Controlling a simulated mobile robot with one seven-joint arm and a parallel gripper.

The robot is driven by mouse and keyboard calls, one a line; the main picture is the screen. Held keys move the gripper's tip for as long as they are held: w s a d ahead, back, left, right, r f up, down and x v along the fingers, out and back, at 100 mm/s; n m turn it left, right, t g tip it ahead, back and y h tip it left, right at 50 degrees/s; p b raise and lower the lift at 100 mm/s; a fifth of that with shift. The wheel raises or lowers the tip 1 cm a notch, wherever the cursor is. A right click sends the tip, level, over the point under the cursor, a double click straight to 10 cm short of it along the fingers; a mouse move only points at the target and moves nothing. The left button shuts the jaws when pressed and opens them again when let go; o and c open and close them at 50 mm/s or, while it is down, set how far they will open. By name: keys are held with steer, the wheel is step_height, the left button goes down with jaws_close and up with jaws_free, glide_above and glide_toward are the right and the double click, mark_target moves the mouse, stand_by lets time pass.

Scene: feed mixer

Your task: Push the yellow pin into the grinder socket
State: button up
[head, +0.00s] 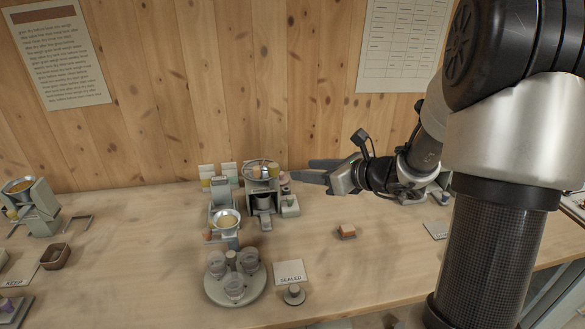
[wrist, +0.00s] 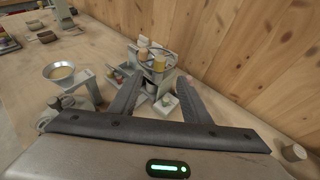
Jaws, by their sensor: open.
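My gripper (head: 301,169) is open, with its fingers pointing left at the right side of a grey machine (head: 263,198), which may be the grinder. A small yellow cylinder (head: 272,169), seemingly the yellow pin, stands at the machine's round top beside a tan one (head: 256,171). In the wrist view the yellow cylinder (wrist: 159,64) shows beyond the gap between the fingertips (wrist: 160,77), with the tan one (wrist: 143,43) behind it to the left. Nothing is visibly held between the fingers. I cannot make out the socket.
A stand with a metal bowl (head: 227,220) is left of the machine. A round tray (head: 209,291) of clear cups, a "SEALED" card (head: 290,272) and a small orange-brown block (head: 346,231) lie nearer. The wooden wall (head: 250,80) is close behind. The table right of the block is mostly clear.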

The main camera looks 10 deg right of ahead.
steer(key=v, duration=0.5)
steer(key=shift+s+d, duration=0.15)
steer(key=shift+s, duration=0.15)
steer(key=s+a+r+n+g+p, duration=0.3)
steer(key=s+a+r+n+g, duration=0.2)
steer(key=s+a+n, duration=0.55)
steer(key=s+d+r+n+h+p, duration=0.2)
steer(key=s+r+n+h, duration=0.2)
steer(key=s+n, duration=0.3)
steer(key=s+d+r+n+h+p, duration=0.3)
steer(key=s+r+n, duration=0.2)
steer(key=n, duration=0.6)
steer(key=shift+s+r+h+p, duration=0.2)
steer(key=shift+s+h+p, duration=0.2)
steer(key=shift+s, duration=0.65)
steer(key=shift+d, duration=0.1)
